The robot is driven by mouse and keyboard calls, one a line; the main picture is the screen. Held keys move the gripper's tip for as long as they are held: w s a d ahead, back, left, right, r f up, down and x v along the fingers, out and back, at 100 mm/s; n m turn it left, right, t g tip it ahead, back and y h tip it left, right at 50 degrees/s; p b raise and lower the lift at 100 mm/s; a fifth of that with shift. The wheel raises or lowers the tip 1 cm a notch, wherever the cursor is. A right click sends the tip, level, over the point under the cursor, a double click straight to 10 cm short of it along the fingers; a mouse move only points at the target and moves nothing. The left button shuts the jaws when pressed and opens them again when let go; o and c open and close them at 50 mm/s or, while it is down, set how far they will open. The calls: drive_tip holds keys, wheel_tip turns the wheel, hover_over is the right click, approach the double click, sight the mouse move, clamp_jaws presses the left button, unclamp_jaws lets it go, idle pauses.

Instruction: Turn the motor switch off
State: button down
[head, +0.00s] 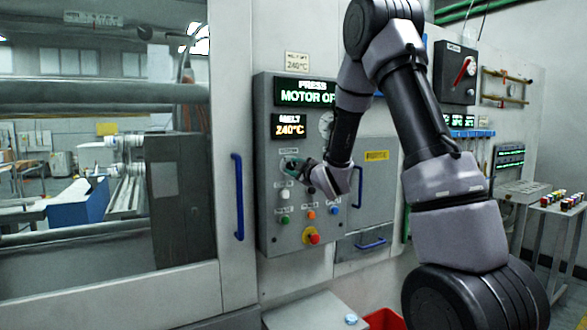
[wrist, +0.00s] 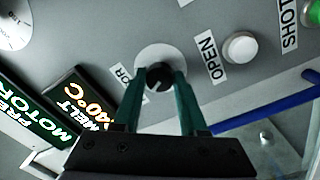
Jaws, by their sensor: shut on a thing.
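The motor switch is a round black knob (wrist: 159,76) with a pale pointer line, set on a light round plate. In the wrist view its label is partly hidden, with only "OR" readable. My gripper (wrist: 162,84) has its two green fingers closed on either side of the knob. In the head view my gripper (head: 291,170) is at the left side of the grey control panel (head: 264,215), and the knob is mostly hidden by it. The green display (head: 304,93) reads "PRESS MOTOR OF", its end hidden behind my arm.
A white button (wrist: 239,47) labelled OPEN is close beside the knob. Below the switch are several coloured buttons and a red-and-yellow stop button (head: 311,236). A blue door handle (head: 237,197) stands left of the panel. A red bin (head: 384,319) is below.

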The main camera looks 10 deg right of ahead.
drive_tip(key=shift+n, duration=0.8)
drive_tip(key=shift+f, duration=0.1)
drive_tip(key=shift+c, duration=2.2)
unclamp_jaws()
drive_tip(key=shift+s, duration=0.15)
drive_tip(key=v, duration=1)
drive_tip(key=shift+s, duration=0.3)
drive_tip(key=shift+d, duration=0.15)
